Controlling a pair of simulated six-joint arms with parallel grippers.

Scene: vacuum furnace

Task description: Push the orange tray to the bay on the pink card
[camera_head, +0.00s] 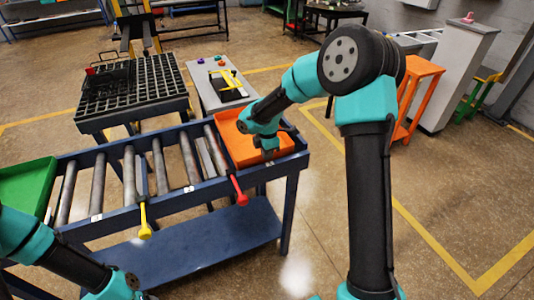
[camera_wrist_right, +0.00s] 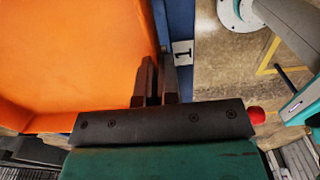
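The orange tray (camera_head: 257,157) sits at the right end of a blue-framed roller conveyor (camera_head: 172,202). It fills the left of the right wrist view (camera_wrist_right: 70,60). My right gripper (camera_head: 269,154) points down at the tray's front wall in the head view. In the right wrist view its two fingers (camera_wrist_right: 157,75) are close together at the tray's edge, beside the blue rail; they look shut, and contact with the wall is unclear. My left arm is at the lower left, its fingers not visible. I see no pink card in either view.
A green tray (camera_head: 27,187) sits at the conveyor's left end. Bare rollers (camera_head: 159,165) lie between the trays. A yellow handle (camera_head: 145,221) and a red handle (camera_head: 239,190) stick out in front. A label "1" (camera_wrist_right: 182,52) is on the rail. A black grid table (camera_head: 130,88) stands behind.

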